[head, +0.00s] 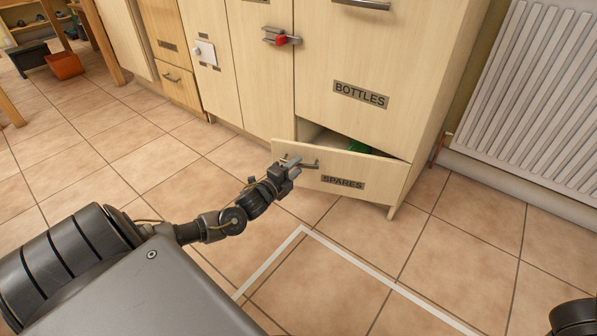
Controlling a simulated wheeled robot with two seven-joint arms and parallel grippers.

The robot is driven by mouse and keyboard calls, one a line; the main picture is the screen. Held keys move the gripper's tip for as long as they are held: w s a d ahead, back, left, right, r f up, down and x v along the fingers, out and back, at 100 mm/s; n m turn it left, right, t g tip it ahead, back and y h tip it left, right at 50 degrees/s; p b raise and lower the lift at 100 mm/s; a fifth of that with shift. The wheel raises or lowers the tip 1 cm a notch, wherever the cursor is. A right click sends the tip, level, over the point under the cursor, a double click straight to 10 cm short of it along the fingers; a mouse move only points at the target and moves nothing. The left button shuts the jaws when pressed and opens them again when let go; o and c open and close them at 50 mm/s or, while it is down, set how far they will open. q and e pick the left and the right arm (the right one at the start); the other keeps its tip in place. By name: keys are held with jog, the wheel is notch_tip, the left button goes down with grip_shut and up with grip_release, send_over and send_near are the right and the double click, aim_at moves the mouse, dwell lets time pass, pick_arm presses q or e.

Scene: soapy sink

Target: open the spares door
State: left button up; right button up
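The spares door (364,184) is a pale wood panel with a SPARES label, low on the cabinet. It stands partly open: its left side is swung out from the cabinet and its right side meets the cabinet edge. Its metal handle (309,164) is near the upper left of the panel. My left gripper (292,167) is at the handle and looks shut on its left part; the fingertips are small and partly overlap the bar. Something green (358,147) shows inside through the gap. My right gripper is out of view.
The BOTTLES front (360,96) is above, closed. A red-marked latch (281,40) is on the neighbouring door. A white radiator (530,95) stands at the right. White lines (300,230) mark the tiled floor, which is clear before the door. An orange bin (65,65) is far left.

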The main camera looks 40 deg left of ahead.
pick_arm(q)
jog(key=shift+w+b, duration=0.3)
jog(key=shift+w, duration=0.7)
grip_shut()
